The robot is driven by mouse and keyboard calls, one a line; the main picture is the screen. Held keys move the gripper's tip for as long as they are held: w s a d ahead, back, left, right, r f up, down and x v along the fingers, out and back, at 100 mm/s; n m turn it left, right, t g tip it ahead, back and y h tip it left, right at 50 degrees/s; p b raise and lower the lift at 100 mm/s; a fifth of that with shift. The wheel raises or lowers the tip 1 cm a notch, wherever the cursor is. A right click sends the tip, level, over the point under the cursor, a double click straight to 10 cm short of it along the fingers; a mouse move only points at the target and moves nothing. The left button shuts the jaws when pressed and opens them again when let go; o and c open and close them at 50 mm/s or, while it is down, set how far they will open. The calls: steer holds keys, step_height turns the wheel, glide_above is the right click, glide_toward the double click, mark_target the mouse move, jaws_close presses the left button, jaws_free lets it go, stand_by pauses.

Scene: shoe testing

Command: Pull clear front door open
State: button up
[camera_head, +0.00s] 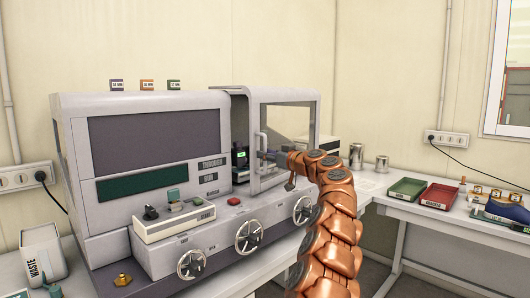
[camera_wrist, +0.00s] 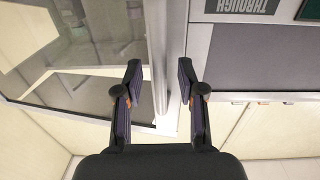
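The clear front door (camera_head: 289,122) is a glass pane in a light grey frame at the right of the testing machine. Its pale upright handle (camera_head: 263,142) is on the frame's left side. My gripper (camera_head: 270,156) is at the door, beside the handle's lower part. In the wrist view my gripper (camera_wrist: 160,78) has its two fingers apart, one on each side of the upright handle bar (camera_wrist: 156,45). The clear door (camera_wrist: 80,60) fills the left of that view. Neither finger clearly presses on the bar.
The grey machine (camera_head: 150,110) has a control box (camera_head: 173,220) and several handwheels (camera_head: 249,236) along its front. To the right, a white table (camera_head: 460,222) bears a green tray (camera_head: 407,188), a red tray (camera_head: 438,195) and metal cans (camera_head: 382,164). A waste bin (camera_head: 42,255) stands at left.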

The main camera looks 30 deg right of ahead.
steer(key=shift+w+a, duration=0.1)
steer(key=shift+w, duration=0.5)
jaws_close()
stand_by(0.5)
